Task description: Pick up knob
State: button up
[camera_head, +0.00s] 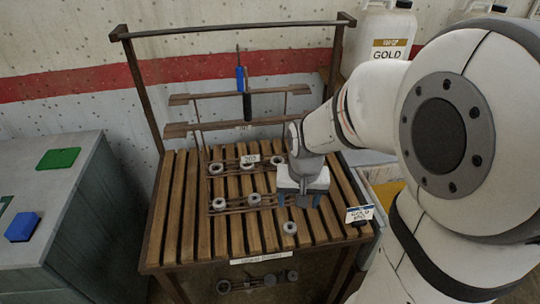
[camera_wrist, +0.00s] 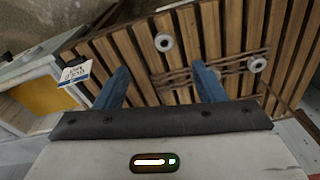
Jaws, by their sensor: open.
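Several small grey round pieces with dark centres lie on the slatted wooden table; I cannot tell for certain which one is the knob. One round piece (camera_head: 290,228) lies alone on the slats near the front, apart from the rails; it also shows in the wrist view (camera_wrist: 163,42). Others, such as this round piece (camera_head: 254,200), sit at the thin rails; one shows in the wrist view (camera_wrist: 258,64). My gripper (camera_head: 298,201) is above the table, just behind the lone piece. Its two blue fingers (camera_wrist: 162,78) are apart with nothing between them.
A raised rack (camera_head: 218,130) with blue and black-handled tools stands at the back. A "GOLD" label (camera_head: 360,213) is at the right front corner. A grey cabinet (camera_head: 60,210) with a blue block (camera_head: 22,227) stands left. The table's front left slats are clear.

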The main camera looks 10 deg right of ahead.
jog(key=m+g, duration=0.1)
jog(key=m, duration=0.1)
send_near(290, 224)
jog(key=s, duration=0.1)
jog(key=shift+w+a+f+p, duration=0.1)
jog(key=shift+f+p, duration=0.25)
jog(key=shift+f, duration=1.8)
jog(key=shift+w+a+f+p, duration=0.1)
jog(key=shift+f+p, duration=0.2)
jog(key=shift+f, duration=1.85)
jog(key=shift+c, duration=0.5)
jog(key=c, duration=1)
jog(key=shift+r, duration=0.1)
